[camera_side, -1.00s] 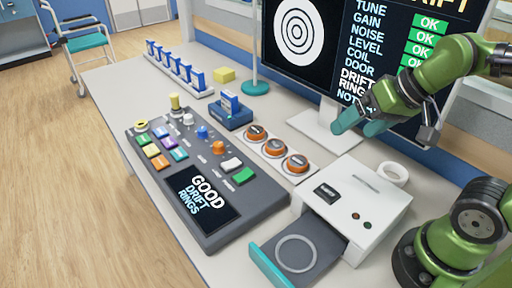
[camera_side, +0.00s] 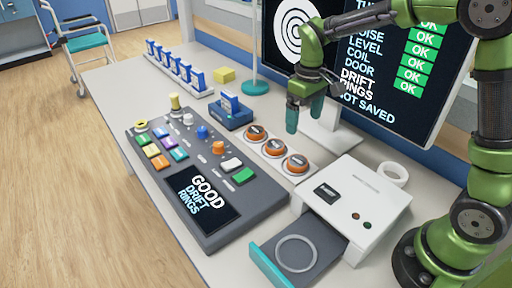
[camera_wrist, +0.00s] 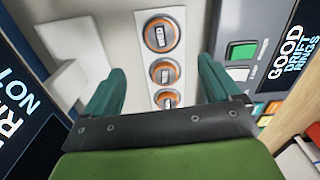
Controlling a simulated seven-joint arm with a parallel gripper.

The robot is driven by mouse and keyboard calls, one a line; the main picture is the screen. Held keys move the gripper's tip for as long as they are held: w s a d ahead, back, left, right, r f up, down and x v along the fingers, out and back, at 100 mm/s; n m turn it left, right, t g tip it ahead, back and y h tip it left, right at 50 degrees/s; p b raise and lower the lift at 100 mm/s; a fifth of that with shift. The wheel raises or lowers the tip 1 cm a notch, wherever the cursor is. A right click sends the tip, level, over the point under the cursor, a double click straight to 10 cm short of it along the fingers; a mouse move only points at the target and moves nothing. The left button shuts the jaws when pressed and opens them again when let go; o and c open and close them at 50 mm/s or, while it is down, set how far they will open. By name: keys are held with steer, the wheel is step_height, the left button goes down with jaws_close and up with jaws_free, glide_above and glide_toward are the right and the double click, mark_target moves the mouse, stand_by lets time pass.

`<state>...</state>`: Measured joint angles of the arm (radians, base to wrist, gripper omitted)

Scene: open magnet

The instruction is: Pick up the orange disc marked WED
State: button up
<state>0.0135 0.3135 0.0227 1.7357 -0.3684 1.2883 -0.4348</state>
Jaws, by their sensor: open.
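Three orange discs with dark-rimmed tops and small labels sit in a row on a white strip (camera_side: 311,174): the far disc (camera_side: 256,132), the middle disc (camera_side: 274,147) and the near disc (camera_side: 296,163). The labels are too small to read, so I cannot tell which is marked WED. In the wrist view the discs (camera_wrist: 162,34), (camera_wrist: 165,72) and (camera_wrist: 167,99) line up between my fingers. My gripper (camera_side: 305,118) is open and empty, above and behind the row, in front of the monitor. Its teal fingers (camera_wrist: 160,72) point down toward the discs.
A grey console (camera_side: 225,205) with buttons lies left of the strip. A white box (camera_side: 365,195) with an open drawer (camera_side: 310,250) stands in front. The monitor (camera_side: 425,95) and its stand are behind my gripper. A blue holder (camera_side: 232,116) stands beyond the discs.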

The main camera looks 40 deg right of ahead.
mark_target(298, 161)
step_height(298, 161, down, 14)
steer(key=shift+w+r, duration=0.1)
steer(key=c, duration=1.2)
steer(key=shift+o, duration=0.2)
steer(key=shift+r, duration=0.1)
